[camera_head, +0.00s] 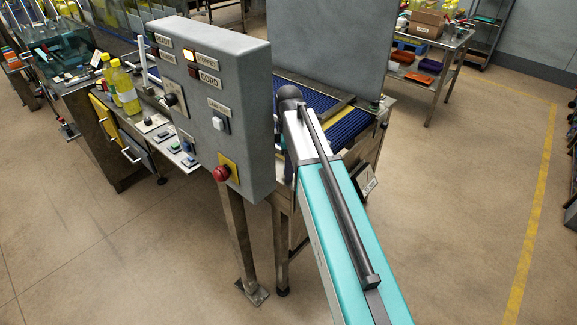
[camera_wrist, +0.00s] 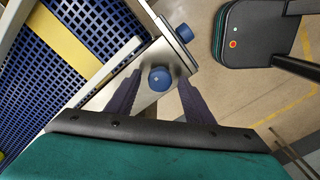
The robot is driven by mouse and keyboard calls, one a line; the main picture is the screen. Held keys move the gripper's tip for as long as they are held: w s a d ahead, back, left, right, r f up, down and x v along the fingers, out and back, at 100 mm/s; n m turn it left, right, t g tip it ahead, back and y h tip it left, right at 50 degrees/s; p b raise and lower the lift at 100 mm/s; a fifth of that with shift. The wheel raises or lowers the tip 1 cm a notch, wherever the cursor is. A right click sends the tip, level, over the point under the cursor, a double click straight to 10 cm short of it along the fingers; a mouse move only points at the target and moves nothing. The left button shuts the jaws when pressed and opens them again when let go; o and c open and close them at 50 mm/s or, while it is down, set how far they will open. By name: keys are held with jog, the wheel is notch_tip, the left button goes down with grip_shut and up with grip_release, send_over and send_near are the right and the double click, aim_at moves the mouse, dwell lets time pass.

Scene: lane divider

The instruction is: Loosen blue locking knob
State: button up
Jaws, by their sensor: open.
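In the wrist view, a round blue knob (camera_wrist: 160,78) sits on a metal plate (camera_wrist: 150,52) at the side of the blue conveyor. A second blue knob (camera_wrist: 184,33) is at the plate's far corner. I cannot tell from the pictures which one is the locking knob. My gripper (camera_wrist: 159,84) is open, its two dark fingers on either side of the nearer knob in the picture, with gaps on both sides. I cannot tell how far the fingertips are from it in depth. In the head view the gripper and knobs are hidden.
The conveyor's blue mesh belt (camera_wrist: 50,75) with a yellow strip (camera_wrist: 68,36) lies left of the knobs. In the head view, a grey control box (camera_head: 240,90) with a red button (camera_head: 221,173) stands close beside my arm. Open floor lies to the right.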

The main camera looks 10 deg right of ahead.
notch_tip(320, 180, up, 14)
jog(key=b, duration=0.4)
jog(key=shift+f, duration=0.25)
dwell(0.3)
jog(key=shift+f, duration=0.1)
